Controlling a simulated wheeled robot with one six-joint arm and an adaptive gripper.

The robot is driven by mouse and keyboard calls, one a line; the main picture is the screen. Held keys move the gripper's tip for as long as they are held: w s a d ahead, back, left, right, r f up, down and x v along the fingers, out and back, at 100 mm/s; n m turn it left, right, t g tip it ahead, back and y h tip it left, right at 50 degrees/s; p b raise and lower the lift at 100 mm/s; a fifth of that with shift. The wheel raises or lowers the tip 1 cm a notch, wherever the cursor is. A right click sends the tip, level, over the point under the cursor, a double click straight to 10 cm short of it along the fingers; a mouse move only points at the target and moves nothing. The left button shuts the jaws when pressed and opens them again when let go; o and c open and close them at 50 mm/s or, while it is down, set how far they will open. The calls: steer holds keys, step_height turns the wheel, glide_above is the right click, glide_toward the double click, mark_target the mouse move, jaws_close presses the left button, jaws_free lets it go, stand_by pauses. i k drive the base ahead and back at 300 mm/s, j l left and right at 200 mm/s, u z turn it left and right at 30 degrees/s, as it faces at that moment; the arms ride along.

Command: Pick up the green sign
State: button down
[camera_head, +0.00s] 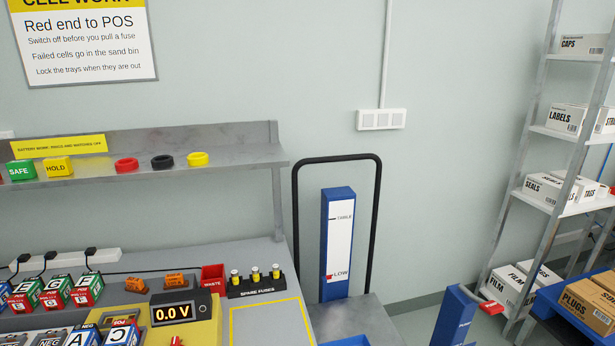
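The green sign (21,169) is a small block with "SAFE" in white letters. It stands on the grey shelf (225,154) above the workbench, near the left edge of the picture. A yellow "HOLD" block (58,167) stands close to its right. Part of a red block shows at the very left edge beside the green sign. My gripper is not in view.
Below are a meter (182,310), labelled cells and a spare-fuse rack (255,284). A lift trolley (338,245) stands right of the bench.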

mark_target(25, 169)
steer(key=u, duration=1.35)
steer(key=i+j+z, duration=0.1)
steer(key=j, duration=0.2)
